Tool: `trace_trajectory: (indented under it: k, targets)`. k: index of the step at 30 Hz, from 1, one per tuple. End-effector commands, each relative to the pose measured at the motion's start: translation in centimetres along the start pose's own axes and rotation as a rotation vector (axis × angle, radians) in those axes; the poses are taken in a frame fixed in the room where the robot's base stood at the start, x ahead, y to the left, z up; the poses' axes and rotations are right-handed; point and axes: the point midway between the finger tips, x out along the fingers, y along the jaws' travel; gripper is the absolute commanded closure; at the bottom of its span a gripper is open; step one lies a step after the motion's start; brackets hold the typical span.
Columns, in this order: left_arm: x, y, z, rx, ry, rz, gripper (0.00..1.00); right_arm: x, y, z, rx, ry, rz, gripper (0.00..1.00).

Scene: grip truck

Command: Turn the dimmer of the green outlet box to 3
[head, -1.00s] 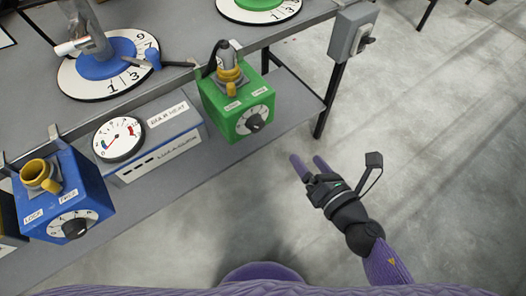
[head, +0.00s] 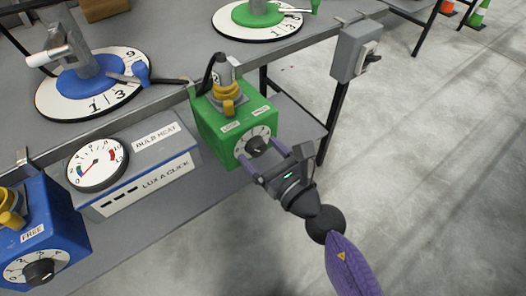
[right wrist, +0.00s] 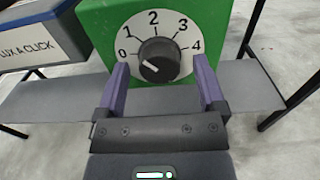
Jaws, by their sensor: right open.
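The green outlet box (head: 222,122) hangs at the front of the bench. Its front has a white dial with a black dimmer knob (head: 257,146). In the right wrist view the knob (right wrist: 158,60) sits in the middle of the dial (right wrist: 133,32), marked 0 to 4. The white mark on the knob lies on its lower left side, nearest the 0. My right gripper (head: 262,153) is open in front of the dial. In the right wrist view its purple fingers (right wrist: 160,63) stand left and right of the knob, with gaps on both sides. My left gripper is not in view.
A blue outlet box (head: 42,235) with a similar dial hangs at the left. A meter box (head: 150,172) labelled BULB HEAT stands between. A grey switch box (head: 352,52) is on the bench's right end. Open floor lies to the right.

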Motion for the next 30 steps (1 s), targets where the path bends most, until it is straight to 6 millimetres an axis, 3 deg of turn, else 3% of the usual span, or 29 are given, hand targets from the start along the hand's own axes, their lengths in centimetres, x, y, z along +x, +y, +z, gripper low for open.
trace_trajectory:
  k: [3, 16, 30]
  targets:
    - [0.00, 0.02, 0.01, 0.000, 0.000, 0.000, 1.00, -0.02, 0.00, 0.00, 0.001, 0.000, 0.000, 0.11]
    - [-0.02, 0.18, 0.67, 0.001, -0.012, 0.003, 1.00, -0.06, -0.01, -0.01, 0.001, 0.000, 0.000, 1.00]
    - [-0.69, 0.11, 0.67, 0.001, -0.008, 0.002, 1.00, -0.06, 0.03, 0.14, 0.132, 0.000, 0.000, 1.00]
